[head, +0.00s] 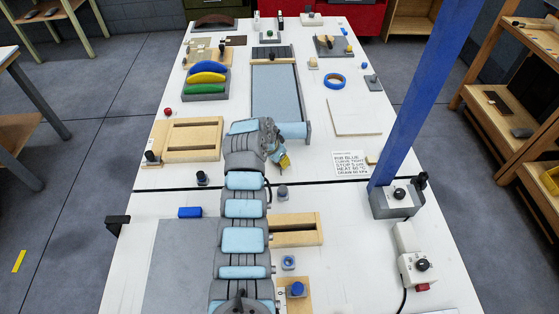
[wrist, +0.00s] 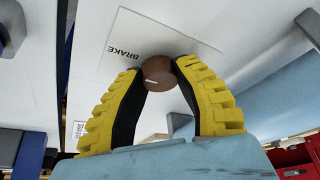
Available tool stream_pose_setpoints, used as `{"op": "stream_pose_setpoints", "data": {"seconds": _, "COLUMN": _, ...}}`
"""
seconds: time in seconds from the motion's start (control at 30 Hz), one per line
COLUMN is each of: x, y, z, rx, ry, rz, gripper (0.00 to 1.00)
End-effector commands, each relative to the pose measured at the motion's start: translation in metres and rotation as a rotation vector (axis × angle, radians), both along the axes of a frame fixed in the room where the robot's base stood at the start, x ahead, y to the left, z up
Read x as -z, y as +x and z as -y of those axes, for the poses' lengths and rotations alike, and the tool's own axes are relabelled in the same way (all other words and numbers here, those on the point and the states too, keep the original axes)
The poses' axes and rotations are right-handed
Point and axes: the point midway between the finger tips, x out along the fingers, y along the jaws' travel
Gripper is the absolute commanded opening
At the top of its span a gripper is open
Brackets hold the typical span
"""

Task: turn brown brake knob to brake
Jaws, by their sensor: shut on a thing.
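The brown brake knob (wrist: 158,74) is in the middle of the wrist view, with a short pale mark on its face. My gripper (wrist: 161,67) has its two yellow-and-black fingers closed on the knob from both sides. A white plate marked BRAKE (wrist: 125,53) lies behind the knob, with the word to the knob's upper left. The knob cannot be made out there.
A tall blue post (head: 420,90) stands at the right on a grey base. A blue ring (head: 335,81) and a pale board (head: 353,117) lie right of the bed. A wooden frame (head: 160,140) and a rack of coloured curved pieces (head: 205,97) are on the left.

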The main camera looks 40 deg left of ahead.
Motion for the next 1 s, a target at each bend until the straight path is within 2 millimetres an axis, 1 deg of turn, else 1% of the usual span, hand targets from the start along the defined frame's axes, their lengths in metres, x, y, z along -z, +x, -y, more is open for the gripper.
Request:
{"op": "stream_pose_setpoints", "data": {"seconds": 0.17, "x": 0.002, "y": -0.001, "z": 0.000, "rx": -0.001, "ry": -0.001, "rz": -0.003, "gripper": 0.00}}
{"op": "stream_pose_setpoints", "data": {"seconds": 0.2, "x": 0.002, "y": -0.001, "z": 0.000, "rx": -0.001, "ry": -0.001, "rz": -0.003, "gripper": 0.35}}
{"op": "stream_pose_setpoints", "data": {"seconds": 0.27, "x": 0.002, "y": -0.001, "z": 0.000, "rx": -0.001, "ry": -0.001, "rz": -0.003, "gripper": 0.52}}
{"op": "stream_pose_setpoints", "data": {"seconds": 0.3, "x": 0.002, "y": -0.001, "z": 0.000, "rx": -0.001, "ry": -0.001, "rz": -0.003, "gripper": 0.64}}
{"op": "stream_pose_setpoints", "data": {"seconds": 0.67, "x": 0.000, "y": -0.001, "z": 0.000, "rx": -0.001, "ry": 0.000, "rz": -0.001, "gripper": 0.64}}
{"op": "stream_pose_setpoints", "data": {"seconds": 0.87, "x": -0.012, "y": -0.004, "z": -0.001, "rx": -0.001, "ry": 0.001, "rz": 0.002, "gripper": 0.64}}
{"op": "stream_pose_setpoints", "data": {"seconds": 1.0, "x": -0.025, "y": -0.010, "z": 0.000, "rx": -0.001, "ry": 0.002, "rz": 0.002, "gripper": 0.64}}
